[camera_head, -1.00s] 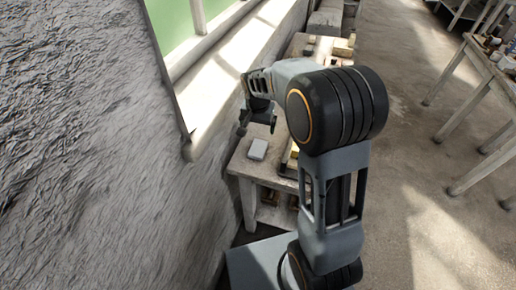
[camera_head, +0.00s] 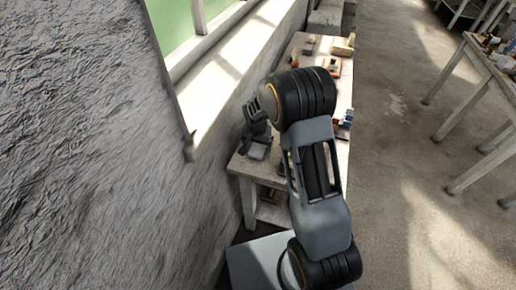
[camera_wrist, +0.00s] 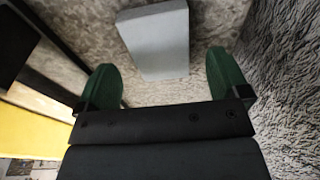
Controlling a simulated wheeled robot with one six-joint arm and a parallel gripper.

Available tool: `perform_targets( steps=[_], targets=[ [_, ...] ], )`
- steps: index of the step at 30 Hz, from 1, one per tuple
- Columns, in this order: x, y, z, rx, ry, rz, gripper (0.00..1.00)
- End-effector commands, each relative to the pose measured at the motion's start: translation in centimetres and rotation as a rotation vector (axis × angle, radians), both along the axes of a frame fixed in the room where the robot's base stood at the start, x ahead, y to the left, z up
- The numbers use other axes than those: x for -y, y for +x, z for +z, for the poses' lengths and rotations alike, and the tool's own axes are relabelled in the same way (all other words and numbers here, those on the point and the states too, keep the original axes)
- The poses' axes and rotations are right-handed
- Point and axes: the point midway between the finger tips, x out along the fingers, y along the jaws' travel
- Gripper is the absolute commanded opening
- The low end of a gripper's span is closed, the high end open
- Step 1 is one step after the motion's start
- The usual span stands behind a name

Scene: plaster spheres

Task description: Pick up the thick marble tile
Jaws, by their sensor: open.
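The marble tile, a pale grey thick block (camera_wrist: 155,38), lies ahead of my gripper (camera_wrist: 162,80) in the wrist view, in line with the gap between the two green finger pads. The pads stand wide apart, with nothing between them. In the head view, the tile (camera_head: 256,152) lies near the front end of the workbench (camera_head: 240,165), and my gripper (camera_head: 250,136) is just above and behind it, partly covering it. I cannot tell the exact height between fingers and tile.
A rough wall with a window sill (camera_head: 215,75) runs close along the bench's left side. Several small objects, including a reddish-orange one (camera_head: 333,66), lie farther back on the bench. A yellow object (camera_wrist: 30,125) and a dark frame are left of my gripper.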

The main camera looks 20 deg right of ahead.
Motion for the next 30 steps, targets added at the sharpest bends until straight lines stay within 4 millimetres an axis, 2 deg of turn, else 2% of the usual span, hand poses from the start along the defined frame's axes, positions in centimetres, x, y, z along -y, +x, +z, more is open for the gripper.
perform_targets(
  steps=[6,15,30],
  targets=[
    [0.1,0.2,-2.2,-0.001,0.000,-0.001,0.94],
    [0.1,0.3,-2.5,0.001,0.000,0.000,0.94],
    [0.1,0.3,-2.5,0.001,0.000,0.000,0.47]
  ],
)
